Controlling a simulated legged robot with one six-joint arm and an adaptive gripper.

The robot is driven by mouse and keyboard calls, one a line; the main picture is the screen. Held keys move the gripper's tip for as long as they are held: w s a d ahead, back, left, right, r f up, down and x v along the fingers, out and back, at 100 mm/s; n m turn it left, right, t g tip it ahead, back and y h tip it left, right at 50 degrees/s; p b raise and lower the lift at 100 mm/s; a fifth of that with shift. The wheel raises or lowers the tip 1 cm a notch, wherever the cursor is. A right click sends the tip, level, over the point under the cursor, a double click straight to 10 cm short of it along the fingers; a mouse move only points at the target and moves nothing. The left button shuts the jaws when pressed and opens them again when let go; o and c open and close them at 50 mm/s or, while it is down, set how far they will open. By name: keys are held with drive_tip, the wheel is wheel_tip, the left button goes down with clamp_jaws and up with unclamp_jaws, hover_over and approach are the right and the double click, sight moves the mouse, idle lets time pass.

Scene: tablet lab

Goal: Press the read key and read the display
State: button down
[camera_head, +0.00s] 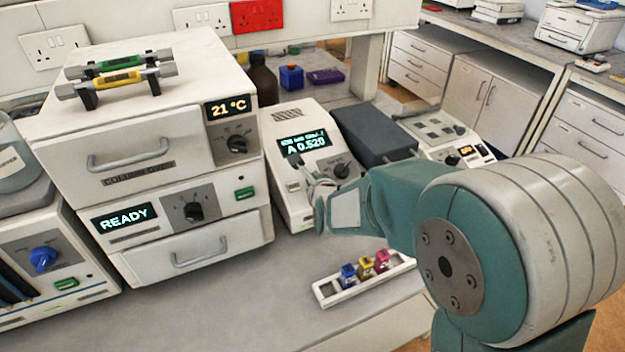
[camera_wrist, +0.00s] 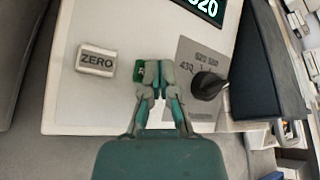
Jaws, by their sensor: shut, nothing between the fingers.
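The white instrument (camera_head: 285,200) stands on the bench with its lit display (camera_head: 303,143) facing me. The display reads "A 0.520"; the small line above it is hard to read. Only "20" shows on the display at the top of the wrist view (camera_wrist: 205,8). A green read key (camera_wrist: 139,71) with an "R" showing is partly hidden by my gripper (camera_wrist: 155,73). My gripper is shut and empty, its fingertips at the key's right side; I cannot tell whether they touch or press it. In the head view my gripper (camera_head: 302,168) is in front of the instrument's panel.
A ZERO key (camera_wrist: 96,60) lies left of the read key, and a black dial (camera_wrist: 208,86) to the right. A rack (camera_head: 328,293) of small coloured cuvettes lies in front on the bench. A stacked oven unit (camera_head: 150,130) stands left, a dark block (camera_head: 375,135) right.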

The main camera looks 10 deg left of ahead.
idle(0.4)
drive_tip(key=shift+s+d+r, duration=0.2)
drive_tip(key=shift+s+r, duration=0.05)
drive_tip(key=shift+r, duration=0.4)
drive_tip(key=shift+s+d+r, duration=0.2)
drive_tip(key=shift+s+r, duration=0.1)
drive_tip(key=shift+r, duration=0.45)
drive_tip(key=shift+s+d+r, duration=0.15)
drive_tip(key=shift+s+r, duration=0.1)
drive_tip(key=shift+r, duration=0.55)
drive_tip(key=shift+s+d+r, duration=0.2)
drive_tip(key=shift+s+r, duration=0.1)
drive_tip(key=shift+r, duration=0.45)
